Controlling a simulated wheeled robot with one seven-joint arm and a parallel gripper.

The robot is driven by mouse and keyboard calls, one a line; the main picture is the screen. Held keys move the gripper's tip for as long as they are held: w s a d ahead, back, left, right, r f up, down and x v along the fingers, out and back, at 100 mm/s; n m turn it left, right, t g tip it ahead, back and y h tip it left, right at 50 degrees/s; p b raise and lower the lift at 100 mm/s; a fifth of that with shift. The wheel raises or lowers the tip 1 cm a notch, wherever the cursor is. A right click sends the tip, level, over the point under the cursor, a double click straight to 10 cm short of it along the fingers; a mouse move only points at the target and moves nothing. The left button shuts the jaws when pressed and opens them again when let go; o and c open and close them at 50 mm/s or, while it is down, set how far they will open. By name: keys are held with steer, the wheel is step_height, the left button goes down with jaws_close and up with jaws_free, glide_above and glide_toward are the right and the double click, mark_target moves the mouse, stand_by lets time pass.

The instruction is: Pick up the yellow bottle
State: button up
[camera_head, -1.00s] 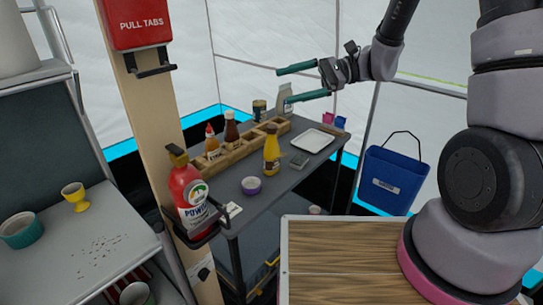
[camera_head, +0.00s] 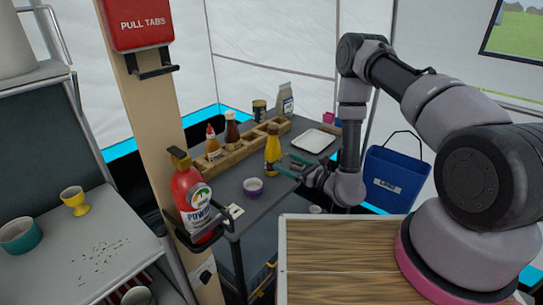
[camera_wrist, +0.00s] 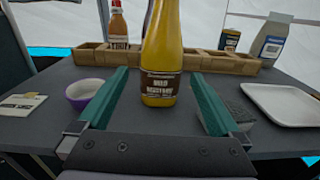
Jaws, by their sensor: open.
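The yellow bottle (camera_head: 272,152) stands upright on the grey table (camera_head: 255,208), in front of the wooden condiment box. In the wrist view the yellow bottle (camera_wrist: 161,60) stands straight ahead, with a dark label and its top cut off by the frame. My gripper (camera_head: 285,166) is low over the table, to the right of the bottle in the head view. In the wrist view my gripper (camera_wrist: 160,85) has its two green fingers spread wide, pointing at the bottle. The bottle appears between or just beyond the fingertips; nothing is gripped.
A purple bowl (camera_wrist: 85,93) is left of the fingers. A dark grey object (camera_wrist: 228,105), partly hidden by the right finger, and a white tray (camera_wrist: 285,102) lie to the right. The wooden box (camera_head: 240,147) with sauce bottles stands behind. A red extinguisher (camera_head: 190,195) is at left.

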mark_target(277, 158)
steer(key=x, duration=0.4)
steer(key=shift+a, duration=0.1)
steer(key=shift+w+x, duration=0.2)
steer(key=shift+x, duration=2.95)
jaws_close()
